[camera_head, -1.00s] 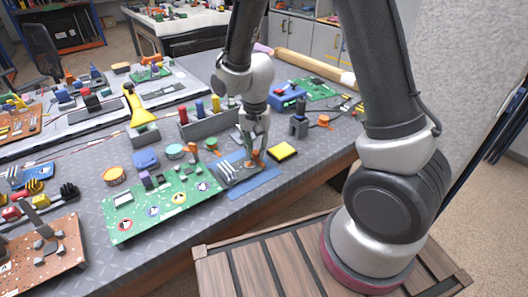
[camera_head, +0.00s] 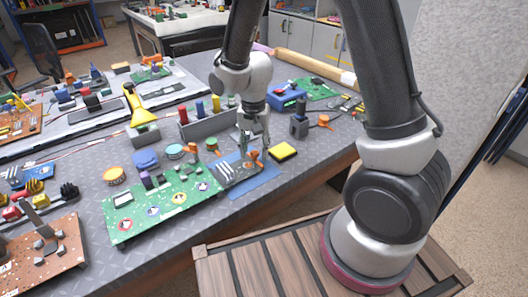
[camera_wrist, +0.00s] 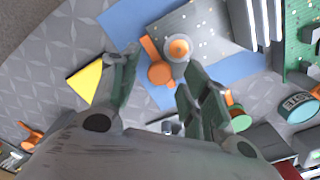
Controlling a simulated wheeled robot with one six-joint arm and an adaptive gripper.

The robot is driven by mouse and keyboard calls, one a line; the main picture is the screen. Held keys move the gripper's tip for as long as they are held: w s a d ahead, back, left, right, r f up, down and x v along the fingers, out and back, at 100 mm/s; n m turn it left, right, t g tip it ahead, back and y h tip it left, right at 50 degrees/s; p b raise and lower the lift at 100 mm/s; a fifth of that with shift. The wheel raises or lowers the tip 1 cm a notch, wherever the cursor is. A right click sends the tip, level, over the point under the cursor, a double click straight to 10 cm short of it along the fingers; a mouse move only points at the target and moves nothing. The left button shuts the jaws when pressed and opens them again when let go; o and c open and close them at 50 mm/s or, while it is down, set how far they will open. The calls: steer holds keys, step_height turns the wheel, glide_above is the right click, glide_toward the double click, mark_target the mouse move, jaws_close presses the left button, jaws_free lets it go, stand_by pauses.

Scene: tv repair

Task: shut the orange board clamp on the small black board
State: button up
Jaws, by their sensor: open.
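The small black board (camera_head: 232,174) lies on a blue mat (camera_head: 264,185); its dark face also shows in the wrist view (camera_wrist: 205,27), with grey fins at one side. The orange board clamp (camera_head: 255,156) is at the board's edge. In the wrist view the clamp (camera_wrist: 155,62) shows as an orange lever beside a pale round post with an orange centre. My gripper (camera_head: 254,150) is open just above the clamp. In the wrist view its fingertips (camera_wrist: 160,60) are spread on either side of the clamp. I cannot tell whether the clamp presses on the board.
A yellow block (camera_head: 283,151) is close on the right of the gripper. A green circuit board (camera_head: 165,203) lies to the left. A grey bin with coloured tools (camera_head: 205,124) stands behind. A grey block (camera_head: 299,126) stands farther right.

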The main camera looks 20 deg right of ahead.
mark_target(255, 152)
steer(key=shift+r, duration=3.7)
